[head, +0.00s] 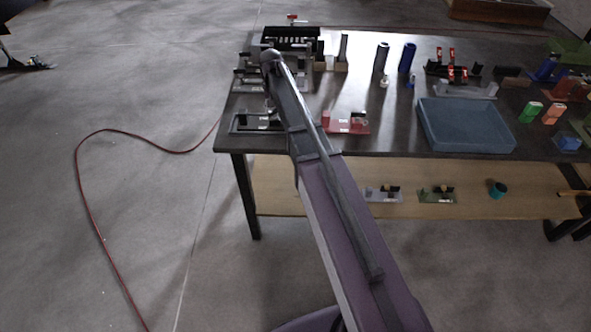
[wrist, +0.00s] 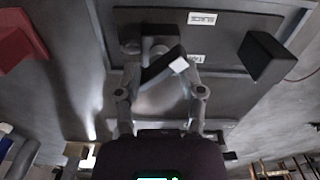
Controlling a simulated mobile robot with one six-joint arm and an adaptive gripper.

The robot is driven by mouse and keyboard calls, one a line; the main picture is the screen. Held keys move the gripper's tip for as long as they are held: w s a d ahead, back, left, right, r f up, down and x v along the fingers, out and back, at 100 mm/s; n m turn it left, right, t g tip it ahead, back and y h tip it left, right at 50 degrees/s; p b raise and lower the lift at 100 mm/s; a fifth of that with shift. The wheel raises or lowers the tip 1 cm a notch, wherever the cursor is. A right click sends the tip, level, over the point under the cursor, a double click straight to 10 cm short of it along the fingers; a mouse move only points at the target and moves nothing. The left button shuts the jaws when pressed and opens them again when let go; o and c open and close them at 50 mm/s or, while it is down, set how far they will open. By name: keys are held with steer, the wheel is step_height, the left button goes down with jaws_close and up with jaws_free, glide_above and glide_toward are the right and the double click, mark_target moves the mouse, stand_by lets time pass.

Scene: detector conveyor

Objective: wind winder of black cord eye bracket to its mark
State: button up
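The black cord eye bracket is a flat dark plate (wrist: 225,35) with white labels, filling the upper middle of the wrist view. In the head view the bracket (head: 240,123) lies at the table's front left corner, partly behind my arm. Its winder (wrist: 160,70) is a short dark bar with a white end, slanted up to the right in the wrist view. My gripper (wrist: 162,72) has its two fingers spread on either side of the winder. The right finger is close to the white end; contact is unclear. The mark cannot be made out. My arm hides the gripper in the head view.
A black block (wrist: 265,57) stands at the plate's right in the wrist view. A red bracket (head: 347,123) sits beside the black one in the head view. A blue tray (head: 465,127) and several small fixtures occupy the table. A red cord lies on the floor at left.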

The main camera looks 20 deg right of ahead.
steer(key=n, duration=0.3)
step_height(320, 180, up, 14)
steer(key=p, duration=1.4)
steer(key=s+f+b, duration=0.4)
steer(key=s, duration=0.5)
steer(key=s+f+b, duration=0.5)
steer(key=s, duration=0.5)
steer(key=s+f+b, duration=0.5)
steer(key=s, duration=0.5)
steer(key=shift+a, duration=0.3)
steer(key=shift+o, duration=0.5)
steer(key=shift+a, duration=0.1)
